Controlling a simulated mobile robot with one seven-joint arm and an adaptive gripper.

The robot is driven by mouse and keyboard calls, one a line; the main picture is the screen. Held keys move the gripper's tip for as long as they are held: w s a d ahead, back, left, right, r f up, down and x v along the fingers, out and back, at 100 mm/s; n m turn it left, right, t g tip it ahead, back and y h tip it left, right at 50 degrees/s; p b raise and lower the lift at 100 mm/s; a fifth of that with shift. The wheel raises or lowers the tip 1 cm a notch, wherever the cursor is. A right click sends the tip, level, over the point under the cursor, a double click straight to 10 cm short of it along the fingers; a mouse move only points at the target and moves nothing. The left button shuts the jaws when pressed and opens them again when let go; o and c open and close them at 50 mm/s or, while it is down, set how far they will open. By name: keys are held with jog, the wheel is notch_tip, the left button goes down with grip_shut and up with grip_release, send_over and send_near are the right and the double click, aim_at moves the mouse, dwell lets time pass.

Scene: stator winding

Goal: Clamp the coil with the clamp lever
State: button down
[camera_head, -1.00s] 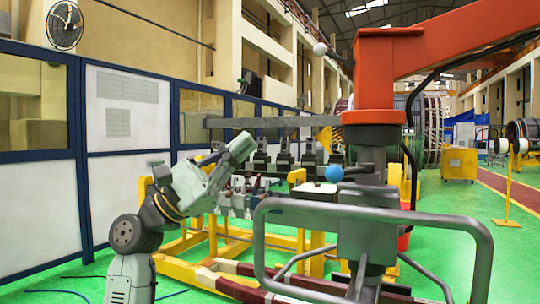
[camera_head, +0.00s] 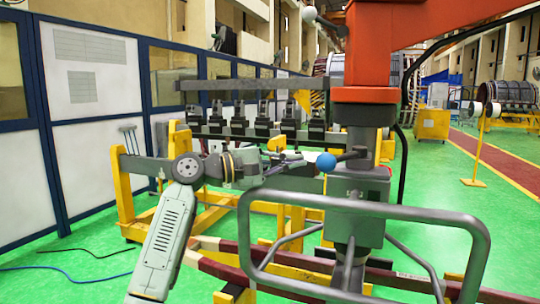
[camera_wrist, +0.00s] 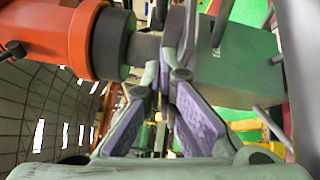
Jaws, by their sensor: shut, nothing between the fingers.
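The lever with the blue ball knob (camera_head: 326,161) sticks out to the left from the grey column under the orange arm. My gripper (camera_head: 299,161) reaches level from the left, its tips close to the blue knob in the head view. I cannot tell whether they touch it. In the wrist view my gripper's purple-padded fingers (camera_wrist: 165,70) converge and are shut with nothing between them. Beyond them are the grey shaft and the grey-green block (camera_wrist: 245,70). The blue knob does not show there. A maroon and white bar (camera_head: 225,255), possibly the coil, lies low behind the grey handle.
A grey tubular handle (camera_head: 360,205) juts out in front of the column. The orange arm (camera_head: 363,60) stands above it; its cylinder (camera_wrist: 75,40) fills the wrist view's upper left. A yellow stand (camera_head: 125,200) with dark clamp blocks (camera_head: 262,125) is behind. Green floor is open at right.

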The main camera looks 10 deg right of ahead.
jog(key=s, duration=0.2)
jog(key=s+d+p, duration=0.1)
jog(key=shift+s+r, duration=0.35)
jog(key=shift+r, duration=0.05)
jog(key=shift+f, duration=0.1)
